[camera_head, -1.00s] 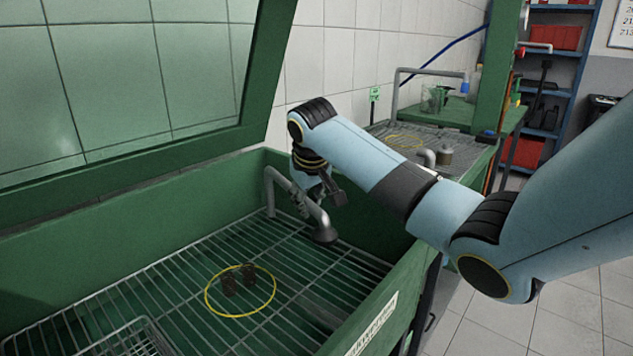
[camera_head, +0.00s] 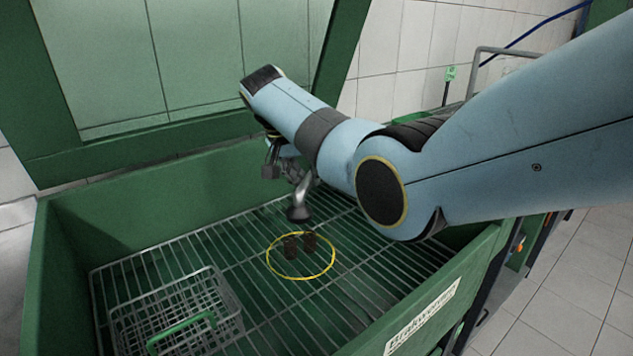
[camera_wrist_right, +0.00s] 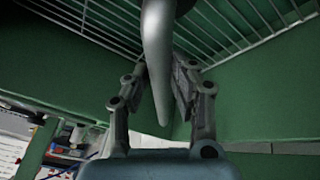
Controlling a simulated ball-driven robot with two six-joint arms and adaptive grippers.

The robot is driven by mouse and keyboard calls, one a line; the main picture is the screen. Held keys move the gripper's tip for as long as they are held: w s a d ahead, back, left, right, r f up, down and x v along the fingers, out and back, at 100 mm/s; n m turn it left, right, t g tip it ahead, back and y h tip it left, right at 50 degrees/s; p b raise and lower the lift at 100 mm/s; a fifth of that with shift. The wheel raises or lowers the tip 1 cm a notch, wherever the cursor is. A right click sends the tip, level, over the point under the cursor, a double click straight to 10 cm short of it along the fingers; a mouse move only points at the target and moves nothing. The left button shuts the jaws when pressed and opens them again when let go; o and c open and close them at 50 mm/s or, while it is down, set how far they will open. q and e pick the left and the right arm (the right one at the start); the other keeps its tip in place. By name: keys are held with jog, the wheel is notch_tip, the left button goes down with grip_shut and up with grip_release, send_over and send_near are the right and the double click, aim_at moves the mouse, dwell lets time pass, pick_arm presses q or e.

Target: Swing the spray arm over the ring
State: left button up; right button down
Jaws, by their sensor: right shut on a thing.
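The grey metal spray arm (camera_head: 304,189) angles down to a dark round nozzle (camera_head: 299,213) in the head view. The nozzle hangs above the grate just behind the yellow ring (camera_head: 331,264). Two small dark brown parts (camera_head: 290,246) stand on the grate inside the ring. My right gripper (camera_head: 286,171) is shut on the spray arm; in the right wrist view the grey pipe (camera_wrist_right: 157,60) runs between its fingers (camera_wrist_right: 161,85). My right arm hides the rest of the spray arm in the head view. My left gripper is not in view.
The green washer tub has a wire grate (camera_head: 240,240) and high walls. A wire basket (camera_head: 228,300) with a green handle sits at the front left. A raised green lid with a glass panel (camera_head: 190,50) stands behind. The grate's right side is clear.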

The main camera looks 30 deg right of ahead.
jog(key=shift+w+a+r, duration=0.1)
jog(key=shift+w, duration=0.05)
jog(key=c, duration=1.5)
grip_release()
jog(key=shift+o, duration=0.4)
jog(key=shift+w, duration=0.1)
jog(key=shift+a, duration=0.1)
jog(key=v, duration=1.1)
jog(key=shift+a+r, duration=0.15)
jog(key=shift+r, duration=0.2)
jog(key=shift+f, duration=0.1)
